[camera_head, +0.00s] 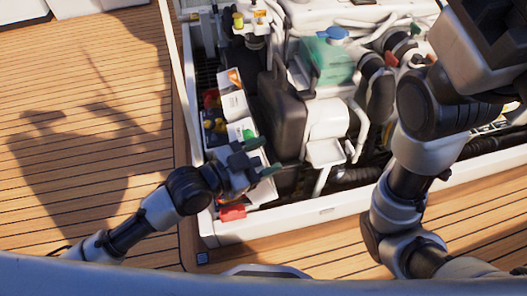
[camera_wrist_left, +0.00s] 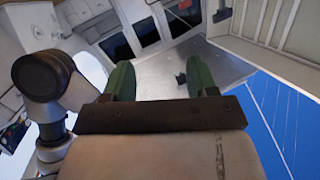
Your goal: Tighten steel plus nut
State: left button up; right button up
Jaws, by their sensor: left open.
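My left gripper (camera_head: 263,158) is open over the left side of the engine hatch, its two green fingers spread and pointing right. A red part (camera_head: 232,213) lies just below my left gripper at the hatch's front left corner. My right arm comes in on the right, but its fingers do not show.
White boxes with orange (camera_head: 232,105) and green labels line the hatch's left side. A dark grey block (camera_head: 281,115) and a green tank with a blue cap (camera_head: 335,34) stand right of my gripper. The white hatch rim (camera_head: 325,211) borders the front. Wooden deck (camera_head: 60,200) is clear at left.

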pick_arm(q)
jog(key=shift+s+r+n+t+h, duration=0.25)
jog(key=shift+r+t, duration=0.1)
jog(key=shift+r, duration=0.45)
jog(key=shift+s+r+n+t+h, duration=0.15)
jog(key=shift+r+t+h, duration=0.15)
jog(key=shift+r, duration=0.45)
jog(key=shift+r, duration=0.1)
